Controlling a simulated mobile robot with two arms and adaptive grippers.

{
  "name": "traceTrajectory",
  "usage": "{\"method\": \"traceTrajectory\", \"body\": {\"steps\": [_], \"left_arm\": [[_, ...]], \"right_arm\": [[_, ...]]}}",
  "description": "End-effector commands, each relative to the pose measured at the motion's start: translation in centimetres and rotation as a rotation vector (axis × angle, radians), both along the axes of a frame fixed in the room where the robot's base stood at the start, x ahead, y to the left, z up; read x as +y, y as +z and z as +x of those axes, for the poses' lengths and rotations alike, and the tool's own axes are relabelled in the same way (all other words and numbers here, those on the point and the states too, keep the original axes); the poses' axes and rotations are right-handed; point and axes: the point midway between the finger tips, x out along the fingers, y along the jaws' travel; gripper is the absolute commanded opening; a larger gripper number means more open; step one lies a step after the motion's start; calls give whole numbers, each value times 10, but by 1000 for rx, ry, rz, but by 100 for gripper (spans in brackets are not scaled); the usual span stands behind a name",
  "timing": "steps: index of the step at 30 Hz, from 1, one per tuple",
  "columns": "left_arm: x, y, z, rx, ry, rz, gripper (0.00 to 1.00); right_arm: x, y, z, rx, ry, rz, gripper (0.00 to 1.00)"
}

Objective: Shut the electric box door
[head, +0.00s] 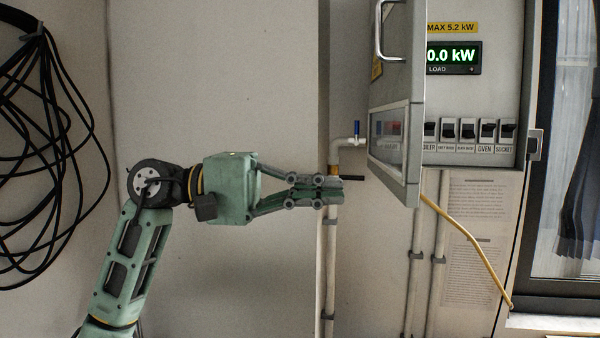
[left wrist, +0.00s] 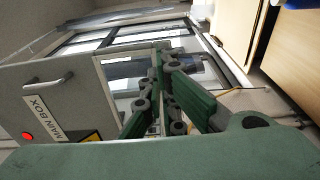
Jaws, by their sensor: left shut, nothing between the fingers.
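The electric box (head: 480,155) is on the wall at the right of the head view, its switches and green load display exposed. Its grey door (head: 397,70) stands open, swung out toward me, with a handle (head: 385,32) and a small window (head: 388,137). In the left wrist view the door (left wrist: 60,95) shows its handle (left wrist: 48,81), a MAIN BOX label and a red light. My left gripper (head: 338,190) is shut and empty, just left of the door's lower edge in the head view; it also shows in the left wrist view (left wrist: 160,60). My right gripper is not seen.
White pipes (head: 331,260) with a blue-handled valve (head: 357,130) run up the wall behind the gripper. A yellow cable (head: 465,245) hangs below the box. Black cable coils (head: 50,130) hang at the left. A window (head: 565,150) is at the far right.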

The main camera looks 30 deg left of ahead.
Motion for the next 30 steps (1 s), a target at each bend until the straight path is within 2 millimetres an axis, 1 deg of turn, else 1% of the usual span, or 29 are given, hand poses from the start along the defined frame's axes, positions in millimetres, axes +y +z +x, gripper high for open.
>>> {"method": "traceTrajectory", "body": {"steps": [1, 6, 9, 12, 17, 30], "left_arm": [[-12, 6, 4, 1, -5, -1, 0], [-42, 6, 18, 1, -4, -2, 0], [-56, 5, 25, 2, -4, -2, 0], [-64, 3, 29, 2, -2, -3, 0], [-71, 1, 32, 0, -1, -2, 0], [-73, 0, 34, 0, 3, -2, 0]], "right_arm": [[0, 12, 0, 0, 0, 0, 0], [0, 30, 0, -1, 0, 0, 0], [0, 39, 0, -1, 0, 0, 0], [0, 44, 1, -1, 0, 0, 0], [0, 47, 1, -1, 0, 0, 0], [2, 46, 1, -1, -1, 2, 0]]}}
